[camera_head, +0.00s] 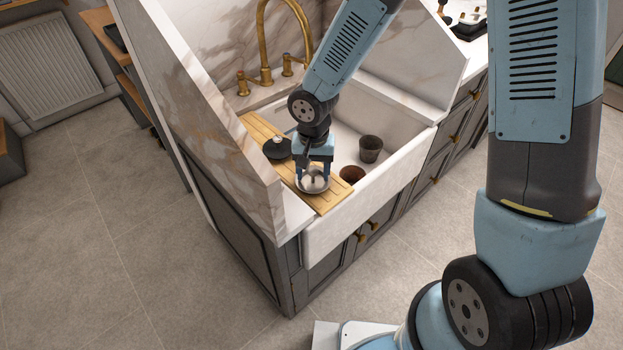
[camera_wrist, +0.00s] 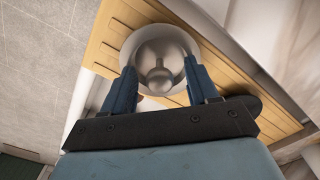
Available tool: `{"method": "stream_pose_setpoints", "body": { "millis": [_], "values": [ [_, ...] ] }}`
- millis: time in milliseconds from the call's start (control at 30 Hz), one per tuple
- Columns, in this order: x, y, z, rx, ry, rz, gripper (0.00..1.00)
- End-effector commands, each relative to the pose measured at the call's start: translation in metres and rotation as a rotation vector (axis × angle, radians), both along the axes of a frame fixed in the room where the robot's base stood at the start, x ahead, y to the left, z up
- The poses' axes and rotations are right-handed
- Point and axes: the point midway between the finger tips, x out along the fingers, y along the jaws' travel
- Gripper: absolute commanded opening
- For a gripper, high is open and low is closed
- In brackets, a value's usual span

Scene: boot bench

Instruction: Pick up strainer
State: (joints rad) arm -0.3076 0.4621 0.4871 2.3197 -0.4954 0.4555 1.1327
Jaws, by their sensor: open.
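The strainer is a round, shiny metal bowl shape with a small knob in its middle. It sits on the wooden draining board (camera_head: 262,130) at the near left of the sink, and in the head view the strainer (camera_head: 313,184) is partly covered by my gripper. My gripper (camera_head: 313,172) points down over it. In the wrist view the strainer (camera_wrist: 160,58) lies between and just beyond the fingertips of my open gripper (camera_wrist: 160,74), one finger on each side. I cannot tell whether the fingers touch its rim.
A dark round lidded item (camera_head: 277,148) stands on the board to the left of my gripper. A dark cup (camera_head: 370,149) and a brown pot (camera_head: 352,174) are in the white sink (camera_head: 400,150). A brass tap (camera_head: 264,45) rises behind. A marble side panel (camera_head: 215,110) borders the board.

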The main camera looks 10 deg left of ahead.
Motion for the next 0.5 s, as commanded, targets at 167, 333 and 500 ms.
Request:
{"method": "stream_pose_setpoints", "body": {
  "millis": [167,333,500],
  "values": [
    [-0.0002,-0.0002,-0.0001,0.0,0.001,0.0,0.52],
    [-0.0002,-0.0003,0.0,0.0,0.001,0.0,0.36],
    [-0.0001,-0.0004,0.0,0.0,0.001,0.0,0.2]
  ]
}}
